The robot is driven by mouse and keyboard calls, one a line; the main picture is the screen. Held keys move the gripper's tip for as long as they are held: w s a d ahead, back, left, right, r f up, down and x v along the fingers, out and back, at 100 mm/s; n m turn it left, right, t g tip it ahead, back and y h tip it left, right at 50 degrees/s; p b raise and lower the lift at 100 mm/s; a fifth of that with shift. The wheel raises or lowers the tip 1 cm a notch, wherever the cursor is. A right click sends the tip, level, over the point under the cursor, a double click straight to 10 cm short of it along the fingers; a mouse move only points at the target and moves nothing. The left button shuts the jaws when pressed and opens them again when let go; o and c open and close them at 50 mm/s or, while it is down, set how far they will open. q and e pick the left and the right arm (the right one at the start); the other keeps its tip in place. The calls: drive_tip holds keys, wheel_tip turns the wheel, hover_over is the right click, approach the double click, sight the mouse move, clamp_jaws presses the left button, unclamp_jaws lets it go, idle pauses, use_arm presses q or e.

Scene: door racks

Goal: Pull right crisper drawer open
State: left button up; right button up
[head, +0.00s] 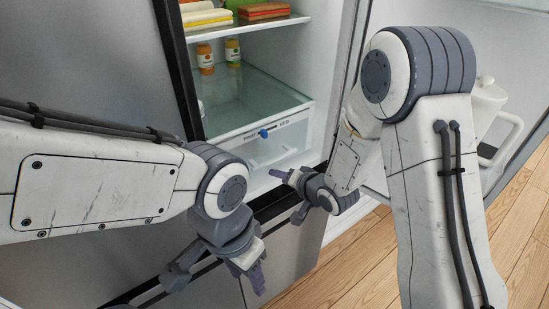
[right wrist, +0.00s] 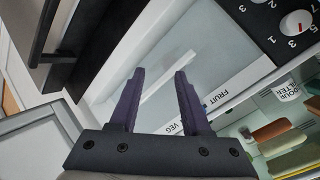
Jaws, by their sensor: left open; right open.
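The crisper drawer (head: 284,148) has a pale front below the glass shelf (head: 245,98) in the fridge; it looks shut. Its label strip with the blue slider (head: 264,133) shows above it. My right gripper (head: 283,175) is open and empty just in front of the drawer's lower part. In the right wrist view, my open right fingers (right wrist: 158,72) point at the pale drawer front (right wrist: 190,42), with a long white ridge ahead of them. Contact cannot be told. My left gripper (head: 258,275) is open and empty, low in front of the lower fridge panels.
An open fridge door holding a white jug (head: 487,105) stands at right. A dark-edged grey door (head: 110,60) is at left. Wooden floor (head: 350,270) is clear at lower right.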

sight(276, 161)
drive_tip(key=w+d+f+m+t+y, duration=0.1)
drive_tip(key=d+f+m+t+y, duration=0.1)
drive_tip(key=d+m+t+y, duration=0.4)
drive_tip(key=shift+m+g+h, duration=0.6)
drive_tip(key=shift+h, duration=0.3)
drive_tip(key=x, duration=0.3)
drive_tip(key=p+x, duration=0.1)
drive_tip(key=x, duration=0.2)
drive_tip(key=s+a+x, duration=0.1)
drive_tip(key=x, duration=0.3)
drive_tip(key=shift+w+a+r, duration=0.15)
drive_tip(key=shift+w+a+p, duration=0.35)
drive_tip(key=shift+w+a, duration=0.05)
drive_tip(key=shift+w, duration=0.15)
